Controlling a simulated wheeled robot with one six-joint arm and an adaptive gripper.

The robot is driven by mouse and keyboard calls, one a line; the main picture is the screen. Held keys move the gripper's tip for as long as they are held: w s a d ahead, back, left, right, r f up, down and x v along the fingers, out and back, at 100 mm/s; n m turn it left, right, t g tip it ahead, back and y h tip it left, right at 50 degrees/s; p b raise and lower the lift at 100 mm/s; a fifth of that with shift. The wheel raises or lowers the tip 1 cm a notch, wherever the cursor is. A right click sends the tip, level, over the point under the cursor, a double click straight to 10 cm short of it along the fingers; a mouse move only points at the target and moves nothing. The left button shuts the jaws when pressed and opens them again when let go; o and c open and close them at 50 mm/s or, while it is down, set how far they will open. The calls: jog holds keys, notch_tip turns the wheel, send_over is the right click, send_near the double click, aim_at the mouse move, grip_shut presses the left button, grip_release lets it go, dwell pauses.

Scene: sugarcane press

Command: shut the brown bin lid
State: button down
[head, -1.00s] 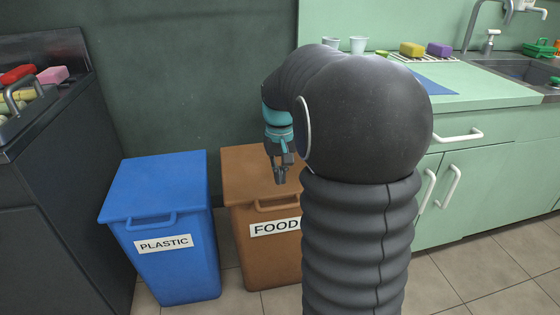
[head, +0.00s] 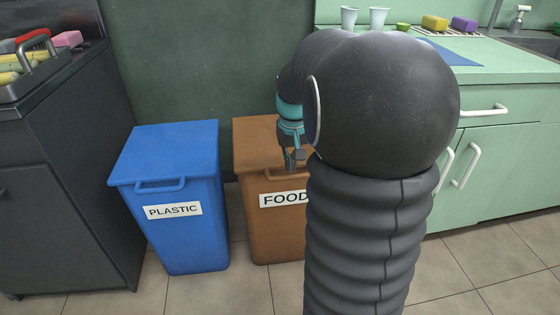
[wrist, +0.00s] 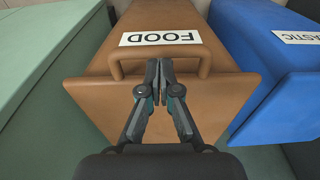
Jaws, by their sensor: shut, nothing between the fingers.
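The brown bin (head: 268,222) with the FOOD label stands against the wall, partly hidden behind my arm in the head view. Its lid (head: 256,140) lies down flat on the bin, with no gap visible along the part of the front edge that shows. In the wrist view the lid (wrist: 225,95) appears upside down, with its handle (wrist: 204,62) at the front edge. My gripper (head: 295,165) points down over the front of the lid, close to the handle. In the wrist view the gripper (wrist: 159,66) is shut and empty, its tips overlapping the handle area. I cannot tell whether it touches.
The blue PLASTIC bin (head: 172,225) stands just left of the brown bin, its lid down. A dark cabinet (head: 60,170) is further left. A green counter (head: 500,65) with cups and sponges is on the right. The tiled floor (head: 225,290) in front is clear.

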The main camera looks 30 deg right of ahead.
aim_at(292, 178)
notch_tip(292, 178, down, 2)
jog(key=shift+s+f, duration=0.1)
jog(key=shift+s+f+b, duration=0.2)
jog(key=shift+f+b, duration=0.1)
jog(key=shift+f, duration=0.25)
notch_tip(292, 178, up, 15)
jog(key=s+p, duration=0.2)
jog(key=p, duration=0.2)
jog(key=shift+a+p, duration=0.3)
jog(key=shift+a, duration=0.15)
jog(key=shift+f, duration=0.1)
jog(key=s+a+f+n+t+p, duration=0.1)
jog(key=s+a+n+t, duration=0.3)
jog(key=s+a, duration=1.2)
jog(key=shift+s+a+f, duration=0.4)
jog(key=shift+a+f, duration=0.15)
jog(key=shift+a, duration=0.3)
